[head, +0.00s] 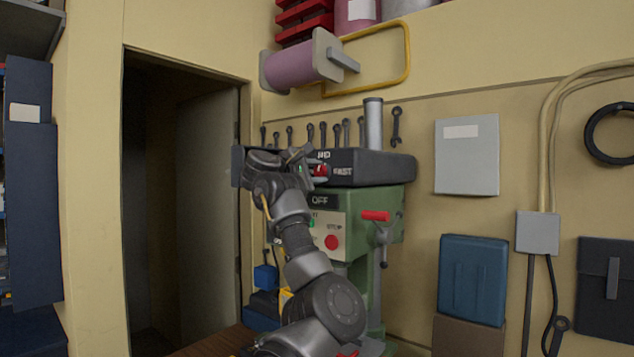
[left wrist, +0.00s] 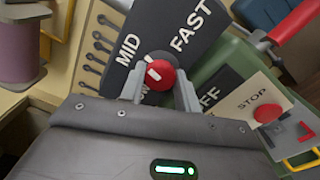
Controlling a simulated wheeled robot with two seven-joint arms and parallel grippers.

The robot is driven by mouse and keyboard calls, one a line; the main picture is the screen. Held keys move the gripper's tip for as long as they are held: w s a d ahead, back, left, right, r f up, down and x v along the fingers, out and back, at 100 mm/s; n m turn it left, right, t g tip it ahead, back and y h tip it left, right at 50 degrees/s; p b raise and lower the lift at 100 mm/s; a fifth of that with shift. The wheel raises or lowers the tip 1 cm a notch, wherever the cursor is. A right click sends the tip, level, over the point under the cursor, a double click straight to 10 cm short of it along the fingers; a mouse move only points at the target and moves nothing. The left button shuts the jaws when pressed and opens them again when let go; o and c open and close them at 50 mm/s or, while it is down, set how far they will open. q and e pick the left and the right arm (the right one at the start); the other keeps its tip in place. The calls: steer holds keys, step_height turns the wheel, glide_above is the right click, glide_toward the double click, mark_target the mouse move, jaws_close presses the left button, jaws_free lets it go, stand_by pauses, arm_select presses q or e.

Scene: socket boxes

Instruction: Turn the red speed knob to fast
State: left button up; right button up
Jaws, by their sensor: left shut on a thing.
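The red speed knob (head: 321,170) is on the dark top panel of a green drill-press-like machine (head: 395,205). In the left wrist view the knob (left wrist: 161,76) shows close up, with a small white mark on its upper left side, toward the word MID. FAST is up and to the right of it; a third label below the knob is mostly hidden. My left gripper (left wrist: 160,92) is shut on the knob, one finger on each side. In the head view my left gripper (head: 311,170) reaches the panel from the left. My right gripper is not in view.
Below the knob are an OFF label, a red STOP button (head: 332,242) and a red-handled lever (head: 376,216). Wrenches (head: 397,126) hang on the wall behind. A grey box (head: 467,155) is on the wall to the right. A dark doorway opens at left.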

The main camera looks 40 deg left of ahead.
arm_select(q)
steer(key=m+b, duration=0.2)
steer(key=m, duration=0.1)
steer(key=m+b, duration=0.1)
steer(key=b, duration=0.1)
steer(key=shift+f+m, duration=0.3)
steer(key=m+b, duration=0.2)
steer(key=m, duration=0.1)
steer(key=shift+r+m, duration=0.1)
steer(key=shift+m, duration=0.2)
steer(key=shift+r+m+b, duration=0.1)
steer(key=shift+m+b, duration=0.4)
steer(key=o, duration=1)
